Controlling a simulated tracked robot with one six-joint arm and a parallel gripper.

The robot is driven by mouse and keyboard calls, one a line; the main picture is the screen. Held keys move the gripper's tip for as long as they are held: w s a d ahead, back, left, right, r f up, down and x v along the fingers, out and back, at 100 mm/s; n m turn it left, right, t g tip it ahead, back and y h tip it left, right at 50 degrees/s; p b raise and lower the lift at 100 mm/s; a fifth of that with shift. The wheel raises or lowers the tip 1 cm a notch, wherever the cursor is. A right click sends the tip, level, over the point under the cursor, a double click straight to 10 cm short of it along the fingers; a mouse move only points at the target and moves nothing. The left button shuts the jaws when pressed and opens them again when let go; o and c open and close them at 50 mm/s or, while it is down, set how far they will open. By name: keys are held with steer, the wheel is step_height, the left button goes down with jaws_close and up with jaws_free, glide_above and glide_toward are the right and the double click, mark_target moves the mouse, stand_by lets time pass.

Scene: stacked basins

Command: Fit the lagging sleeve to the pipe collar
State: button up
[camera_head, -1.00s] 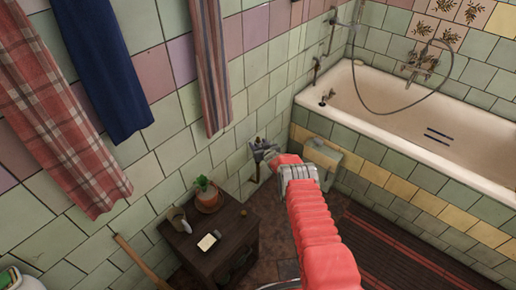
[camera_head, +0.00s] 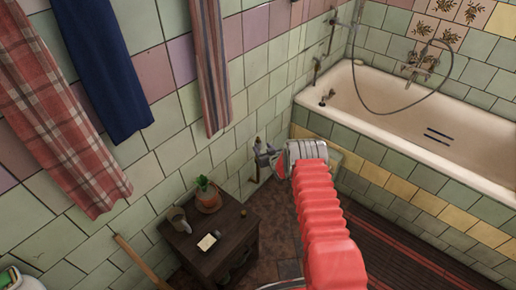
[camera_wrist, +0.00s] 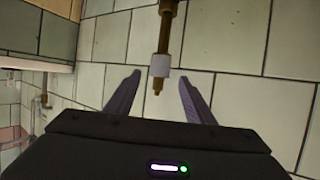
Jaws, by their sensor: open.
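In the wrist view a brown, brass-like pipe (camera_wrist: 167,28) comes down from the top edge. A pale whitish ring (camera_wrist: 160,65) sits around its lower part, and a short brass tip (camera_wrist: 157,87) shows below the ring. I cannot tell whether this ring is the lagging sleeve or the pipe collar. My gripper (camera_wrist: 160,77) is open, one finger on each side of the tip, with clear gaps and nothing held. In the head view my red arm reaches toward the tiled wall; a small grey shape (camera_head: 264,157) shows there, too small to make out.
A dark wooden stand (camera_head: 213,262) with a potted plant (camera_head: 207,194) and a mug (camera_head: 179,219) is left of my arm. The bathtub (camera_head: 398,112) is at the right. Towels (camera_head: 108,70) hang on the left wall. A reddish striped mat (camera_head: 390,255) lies on the floor.

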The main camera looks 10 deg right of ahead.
steer(key=v, duration=0.6)
steer(key=shift+s, duration=0.25)
stand_by(0.5)
steer(key=s+d+f+g+h, duration=0.1)
steer(key=s+d+f+g, duration=0.1)
steer(key=s+f+g, duration=0.4)
steer(key=s+d+m+g+h, duration=0.1)
steer(key=s+d+h, duration=0.1)
steer(key=s, duration=0.5)
steer(key=s+a+r, duration=0.2)
steer(key=s+r, duration=1.1)
steer(key=r, duration=0.4)
steer(key=s+a+r, duration=0.3)
steer(key=s+r, duration=0.9)
steer(key=r, duration=0.6)
steer(key=s+a+r+m, duration=0.1)
steer(key=s+a+r, duration=0.1)
steer(key=s+r, duration=1.1)
step_height(320, 180, up, 5)
steer(key=shift+s+a+r+g, duration=0.1)
steer(key=shift+s+a+g, duration=0.1)
steer(key=shift+s+g, duration=0.1)
